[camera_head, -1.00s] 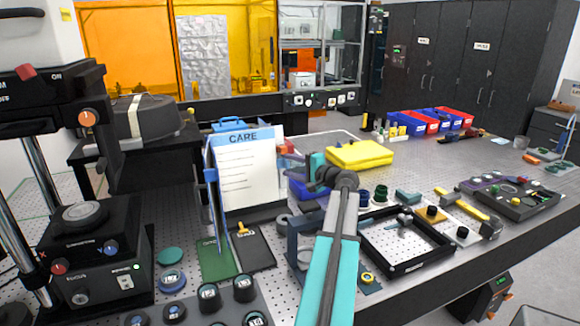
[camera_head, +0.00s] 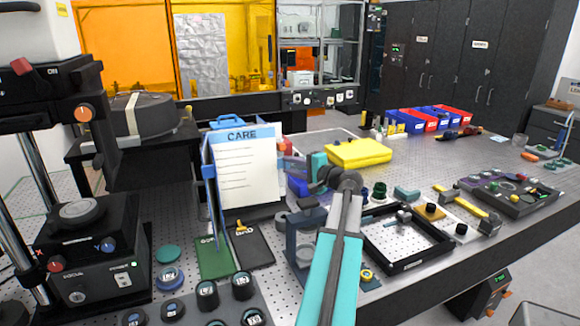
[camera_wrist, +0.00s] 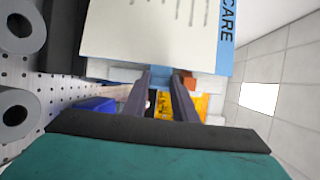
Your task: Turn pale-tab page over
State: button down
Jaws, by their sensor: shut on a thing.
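The CARE page (camera_head: 245,178) is a white sheet with a blue header band, standing nearly upright on a stand on the bench. In the wrist view the page (camera_wrist: 150,35) fills the upper middle, its header at the right. A pale-blue tab (camera_wrist: 161,77) sticks out from its near edge. My gripper (camera_wrist: 165,80) has its two dark fingers closed on this tab. In the head view my arm reaches to the page's right side; the fingertips are too small and covered to make out there.
A green pad (camera_head: 214,258) and a black pad (camera_head: 252,246) lie in front of the stand. A yellow case (camera_head: 358,153) stands behind my arm, and a black frame (camera_head: 408,238) lies to its right. A dark instrument (camera_head: 92,250) stands at the left.

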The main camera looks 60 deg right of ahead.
jog(key=shift+a, duration=0.25)
